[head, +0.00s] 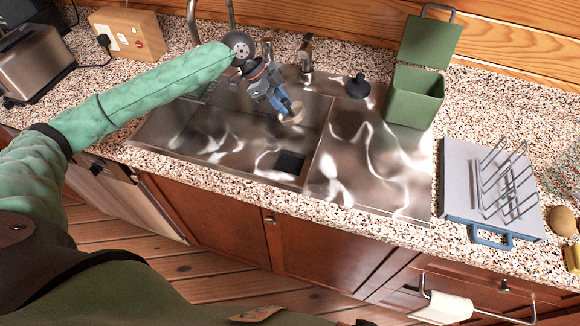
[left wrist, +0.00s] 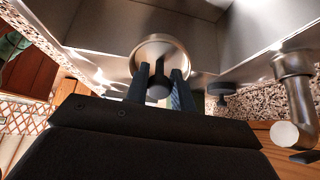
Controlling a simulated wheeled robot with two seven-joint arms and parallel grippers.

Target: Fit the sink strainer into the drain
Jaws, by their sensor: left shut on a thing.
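My left gripper (head: 290,108) is over the steel sink basin (head: 190,140), shut on the strainer (head: 292,116). The strainer is a round metal disc with a raised rim. The left wrist view shows the strainer (left wrist: 160,44) beyond the fingers (left wrist: 160,88), which close on its dark central knob. The strainer looks held above the basin floor, tilted in the head view. My right gripper is not in view.
A black knobbed plug (head: 358,86) stands on the drainboard (head: 360,165). A tap (head: 306,55) stands behind the basin. A green bin (head: 413,98) and a grey rack (head: 465,190) are to the right.

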